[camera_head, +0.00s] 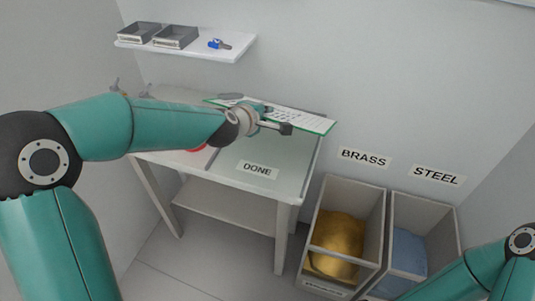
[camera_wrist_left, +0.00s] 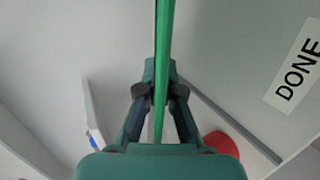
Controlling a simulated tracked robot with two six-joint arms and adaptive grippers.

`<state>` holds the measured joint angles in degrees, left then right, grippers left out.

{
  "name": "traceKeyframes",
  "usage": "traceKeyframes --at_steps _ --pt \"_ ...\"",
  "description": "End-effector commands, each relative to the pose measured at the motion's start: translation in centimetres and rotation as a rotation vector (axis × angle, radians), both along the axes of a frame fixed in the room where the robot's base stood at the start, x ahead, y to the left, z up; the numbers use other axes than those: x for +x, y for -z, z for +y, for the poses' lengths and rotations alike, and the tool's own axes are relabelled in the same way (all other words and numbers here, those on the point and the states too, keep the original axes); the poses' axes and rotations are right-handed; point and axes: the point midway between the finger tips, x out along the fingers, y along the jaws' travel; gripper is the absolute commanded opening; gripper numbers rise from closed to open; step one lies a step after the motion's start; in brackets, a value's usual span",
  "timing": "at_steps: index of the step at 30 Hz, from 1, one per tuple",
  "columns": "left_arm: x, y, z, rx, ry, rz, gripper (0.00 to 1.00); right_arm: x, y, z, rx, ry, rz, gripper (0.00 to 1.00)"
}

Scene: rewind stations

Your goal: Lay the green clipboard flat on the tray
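The green clipboard (camera_head: 318,124) with white paper on it is above the back right of the table in the head view. My left gripper (camera_head: 284,128) is at its near edge. In the left wrist view, the gripper's fingers (camera_wrist_left: 160,92) are closed on both sides of the clipboard (camera_wrist_left: 164,40), which shows edge-on as a green strip. The pale surface labelled DONE (camera_head: 284,182), seemingly the tray, lies below it on the table. I cannot tell whether the clipboard touches it. My right gripper is out of view.
A red round thing (camera_head: 197,149) is partly hidden behind my left arm. A wall shelf (camera_head: 205,49) holds two dark trays and a blue object. Bins under BRASS (camera_head: 377,205) and STEEL (camera_head: 440,215) stand right of the table. The DONE surface's front is clear.

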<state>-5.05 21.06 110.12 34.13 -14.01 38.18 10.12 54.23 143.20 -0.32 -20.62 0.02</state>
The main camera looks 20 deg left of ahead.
Motion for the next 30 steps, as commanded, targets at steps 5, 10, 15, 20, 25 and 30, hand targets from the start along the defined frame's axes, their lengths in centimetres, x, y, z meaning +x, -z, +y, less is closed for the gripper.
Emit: traceKeyframes --at_steps 5,10,15,20,25,30 --pt "0.0 3.4 0.1 0.001 -0.002 -0.001 0.0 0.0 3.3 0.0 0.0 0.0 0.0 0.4" --pt "0.0 5.6 0.1 0.002 -0.002 -0.001 0.0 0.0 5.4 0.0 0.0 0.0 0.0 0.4" --pt "0.0 6.6 0.1 0.001 -0.003 -0.002 0.0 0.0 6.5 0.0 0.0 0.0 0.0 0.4" --pt "0.0 6.8 0.2 0.001 -0.003 -0.002 0.0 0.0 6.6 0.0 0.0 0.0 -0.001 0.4" --pt "0.0 6.7 0.2 0.001 -0.003 -0.001 0.0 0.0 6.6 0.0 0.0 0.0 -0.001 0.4" --pt "-0.1 6.8 0.1 0.001 -0.002 0.001 0.23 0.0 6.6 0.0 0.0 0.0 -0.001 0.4"
